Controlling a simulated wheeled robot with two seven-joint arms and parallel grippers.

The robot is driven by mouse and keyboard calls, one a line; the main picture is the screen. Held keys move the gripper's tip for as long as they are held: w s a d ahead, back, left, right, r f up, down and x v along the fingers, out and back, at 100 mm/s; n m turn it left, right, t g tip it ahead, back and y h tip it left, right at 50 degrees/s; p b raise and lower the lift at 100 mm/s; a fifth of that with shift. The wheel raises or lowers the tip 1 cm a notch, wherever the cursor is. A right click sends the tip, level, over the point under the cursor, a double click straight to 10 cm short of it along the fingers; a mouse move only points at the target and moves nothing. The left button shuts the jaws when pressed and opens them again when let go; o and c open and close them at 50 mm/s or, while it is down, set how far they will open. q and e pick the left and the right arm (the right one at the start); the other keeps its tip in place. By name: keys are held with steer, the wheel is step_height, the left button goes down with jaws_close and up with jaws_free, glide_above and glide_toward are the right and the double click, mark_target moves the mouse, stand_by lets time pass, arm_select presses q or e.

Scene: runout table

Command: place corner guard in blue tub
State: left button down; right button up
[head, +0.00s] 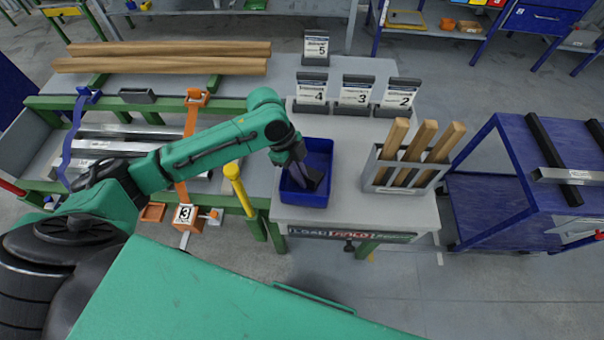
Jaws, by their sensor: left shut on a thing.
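The blue tub (306,196) stands on the grey table, near its front edge. My left gripper (302,176) reaches down over the tub from the left, with its fingers inside the tub's opening. It is shut on a dark piece, the corner guard (314,178), which is within the tub's walls as seen from above. I cannot tell whether the guard touches the tub floor. The gripper hides part of the guard and of the tub's inside. My right gripper is not in view.
A grey holder (378,179) with upright wooden pieces stands right of the tub. Numbered sign cards (355,92) stand behind it. Long wooden beams (160,65) lie at the back left. A blue cart (490,190) is at the right.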

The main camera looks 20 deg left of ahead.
arm_select(q)
steer(key=c, duration=1.3)
jaws_free()
steer(key=shift+w, duration=0.1)
steer(key=shift+o, duration=1.3)
steer(key=b+v, duration=0.1)
steer(key=v, duration=1.1)
steer(key=shift+b, duration=0.35)
